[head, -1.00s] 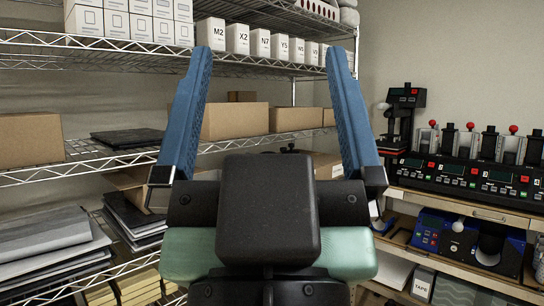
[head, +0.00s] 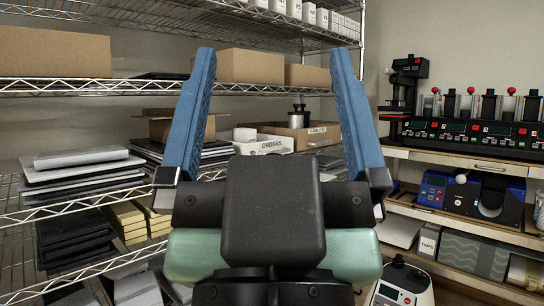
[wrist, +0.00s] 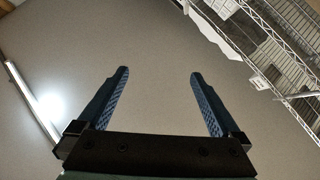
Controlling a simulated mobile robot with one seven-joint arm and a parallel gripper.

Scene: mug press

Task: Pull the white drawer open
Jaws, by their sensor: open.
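The front edge of the bench on the right holds a pale, off-white drawer front (head: 490,166) with a small handle; it looks shut. My gripper (head: 273,50) is in the middle of the head view, fingers pointing up and wide apart, with nothing between them. It is well to the left of the drawer and apart from it. In the wrist view my gripper (wrist: 159,73) is open and empty against a plain wall or ceiling; the drawer does not show there.
A wire shelf rack (head: 100,88) with cardboard boxes (head: 52,52) and an orders bin (head: 263,144) fills the left and middle. On the bench stand a black press (head: 403,98) and a row of mug presses (head: 480,132). A blue machine (head: 465,198) sits below the drawer.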

